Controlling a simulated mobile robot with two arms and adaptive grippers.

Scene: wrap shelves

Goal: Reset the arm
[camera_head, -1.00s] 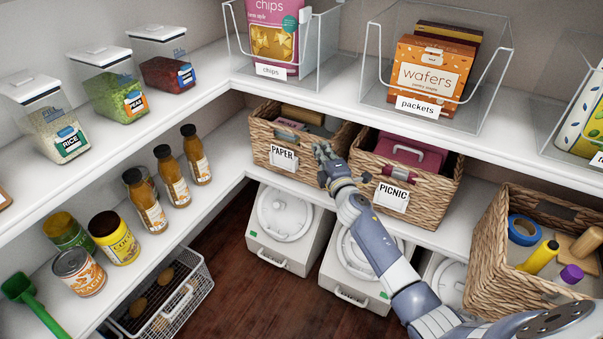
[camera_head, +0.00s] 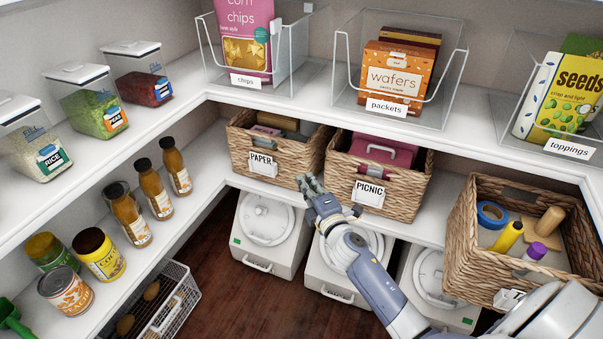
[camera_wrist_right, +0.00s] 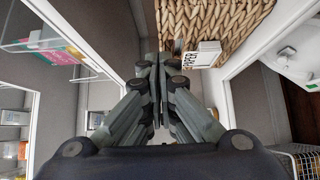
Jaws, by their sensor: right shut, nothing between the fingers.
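My right gripper (camera_head: 309,184) is in front of the middle shelf, between the paper basket (camera_head: 278,151) and the picnic basket (camera_head: 375,180). Its arm comes in from the lower right. In the right wrist view its fingers (camera_wrist_right: 157,62) are closed together with nothing between them. The paper basket (camera_wrist_right: 215,22) is just beyond the fingertips there, with its label turned sideways. I cannot tell if the fingertips touch it. My left gripper is not in view.
A third basket (camera_head: 475,255) with tape and bottles sits at the right. White lidded bins (camera_head: 268,235) stand below the shelf. Clear bins (camera_head: 450,95) line the upper shelf. Jars, bottles and a wire basket (camera_head: 185,300) are at the left. Dark floor is open below.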

